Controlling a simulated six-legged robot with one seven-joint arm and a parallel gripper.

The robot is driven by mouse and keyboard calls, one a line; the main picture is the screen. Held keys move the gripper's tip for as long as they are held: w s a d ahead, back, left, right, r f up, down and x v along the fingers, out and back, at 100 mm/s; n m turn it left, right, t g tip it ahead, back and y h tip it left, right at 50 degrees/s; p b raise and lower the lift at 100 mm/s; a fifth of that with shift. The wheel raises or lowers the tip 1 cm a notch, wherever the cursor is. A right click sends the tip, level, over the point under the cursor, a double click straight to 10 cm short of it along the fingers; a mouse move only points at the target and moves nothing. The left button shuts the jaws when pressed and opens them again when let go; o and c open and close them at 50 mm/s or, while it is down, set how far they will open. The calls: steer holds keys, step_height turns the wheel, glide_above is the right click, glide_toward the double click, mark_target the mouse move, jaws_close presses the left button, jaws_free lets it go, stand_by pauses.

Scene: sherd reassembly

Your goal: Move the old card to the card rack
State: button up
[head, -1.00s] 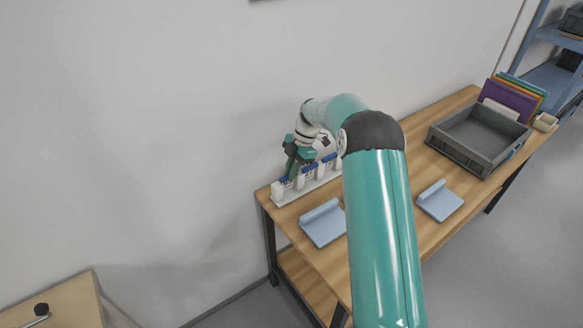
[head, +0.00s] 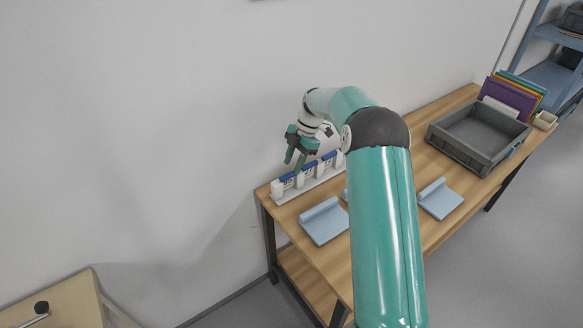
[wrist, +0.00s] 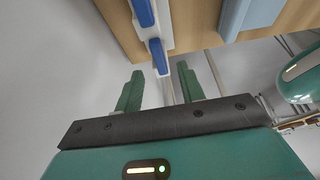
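The white card rack (head: 307,187) stands at the left end of the wooden table against the wall. Several white cards with blue tops (head: 287,180) stand upright in it. I cannot tell which one is the old card. My gripper (head: 296,162) is above the left part of the rack, with its green fingers pointing down. In the wrist view, the fingers (wrist: 160,82) are apart with nothing held between them. A blue-topped card (wrist: 158,55) shows just beyond the fingertips, apart from them.
The wall is close behind the rack.

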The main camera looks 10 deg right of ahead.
steer(key=v, duration=1.1)
steer(key=shift+s, duration=0.1)
